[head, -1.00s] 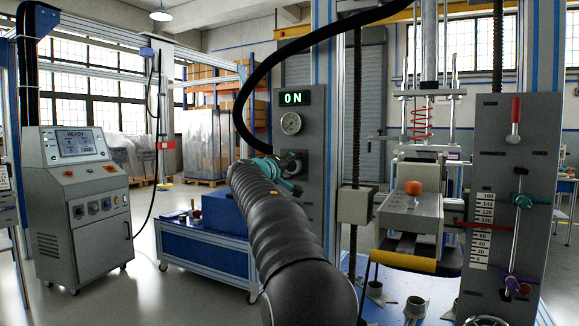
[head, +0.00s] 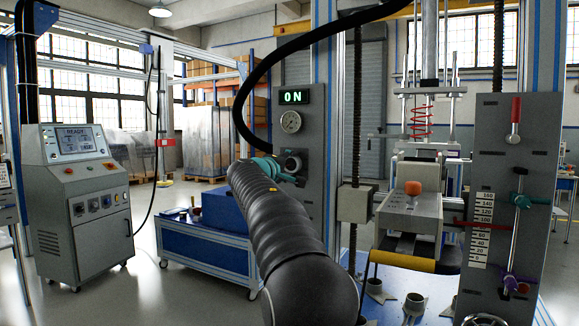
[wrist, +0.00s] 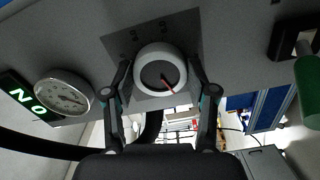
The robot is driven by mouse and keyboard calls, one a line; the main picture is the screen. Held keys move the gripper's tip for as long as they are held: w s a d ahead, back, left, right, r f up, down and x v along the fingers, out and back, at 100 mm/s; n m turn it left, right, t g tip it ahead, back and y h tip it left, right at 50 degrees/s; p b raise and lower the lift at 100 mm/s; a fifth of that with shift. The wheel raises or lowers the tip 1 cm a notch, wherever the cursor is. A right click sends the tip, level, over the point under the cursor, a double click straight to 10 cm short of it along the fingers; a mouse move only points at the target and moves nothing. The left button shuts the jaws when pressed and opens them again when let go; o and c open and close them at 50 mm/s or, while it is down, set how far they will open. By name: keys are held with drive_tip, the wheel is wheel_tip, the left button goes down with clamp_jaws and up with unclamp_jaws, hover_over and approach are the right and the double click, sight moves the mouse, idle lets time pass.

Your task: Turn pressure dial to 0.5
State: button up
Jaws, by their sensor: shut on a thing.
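The pressure dial (wrist: 152,56) is a round knob with a pale rim and dark face on a square plate with small, unreadable marks. Its red pointer leans toward the lower right in the wrist view. In the head view the dial (head: 293,163) sits on the grey panel below the gauge, partly covered by my gripper (head: 272,170). In the wrist view my gripper (wrist: 163,84) has one finger on each side of the dial and is shut on it. The pressure gauge (head: 291,122) is round and white; it also shows in the wrist view (wrist: 64,92), reading too small to tell.
A lit ON display (head: 293,96) sits above the gauge. A thick black hose (head: 242,110) loops beside the panel. A green handle (wrist: 309,92) stands right of the dial in the wrist view. A press with an orange knob (head: 412,188) is at right; a console (head: 78,205) stands far left.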

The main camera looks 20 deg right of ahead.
drive_tip(key=o, duration=1.2)
drive_tip(key=shift+c, duration=0.2)
drive_tip(key=v, duration=1.2)
drive_tip(key=shift+f, duration=0.15)
